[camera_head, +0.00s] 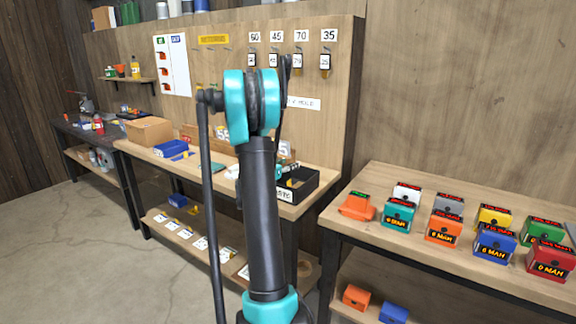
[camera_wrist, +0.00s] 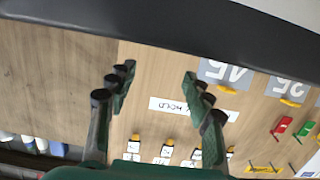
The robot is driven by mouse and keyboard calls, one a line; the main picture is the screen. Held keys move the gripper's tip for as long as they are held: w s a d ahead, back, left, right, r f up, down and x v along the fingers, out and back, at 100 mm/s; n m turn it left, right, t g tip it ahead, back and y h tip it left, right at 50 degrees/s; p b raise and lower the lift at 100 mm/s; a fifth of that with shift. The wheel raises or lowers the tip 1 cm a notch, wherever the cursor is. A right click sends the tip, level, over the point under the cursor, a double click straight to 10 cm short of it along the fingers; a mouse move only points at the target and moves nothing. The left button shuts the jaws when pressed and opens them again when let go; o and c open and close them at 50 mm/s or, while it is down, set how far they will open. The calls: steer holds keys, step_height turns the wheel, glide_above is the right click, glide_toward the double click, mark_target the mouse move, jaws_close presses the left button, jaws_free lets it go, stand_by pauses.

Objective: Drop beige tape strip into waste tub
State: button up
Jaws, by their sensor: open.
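The waste tub (camera_head: 314,181) is a black open box at the right end of the long workbench in the head view. The end of a white label shows on its front, and something yellow-orange shows inside. My gripper (camera_wrist: 160,88) is open in the wrist view, with nothing seen between its dark green fingers. It faces the wooden board (camera_wrist: 150,60), and a white "HOLD" label (camera_wrist: 190,107) lies beyond the fingers. My arm hides most of the gripper in the head view. I cannot make out the beige tape strip in either view.
The workbench holds a blue bin (camera_head: 171,148) and a cardboard box (camera_head: 149,130). Numbered tags (camera_head: 325,60) hang on the board above. A right-hand table (camera_head: 372,230) carries several coloured boxes. Concrete floor (camera_head: 80,240) is open at the left.

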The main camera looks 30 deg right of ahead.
step_height(320, 180, up, 7)
stand_by(1.1)
steer(key=v, duration=1.2)
steer(key=s+a+f+n+g+y, duration=0.1)
steer(key=s+a+f+n+y, duration=0.5)
steer(key=s+a+f, duration=0.5)
steer(key=s+a+f+n+g+y, duration=0.1)
steer(key=s+a+f+n+y, duration=0.6)
steer(key=s+a+f, duration=0.5)
steer(key=s+a+y, duration=0.2)
steer(key=a, duration=0.6)
steer(key=shift+s+f+n, duration=0.25)
steer(key=shift+s+n, duration=0.05)
steer(key=shift+s, duration=0.05)
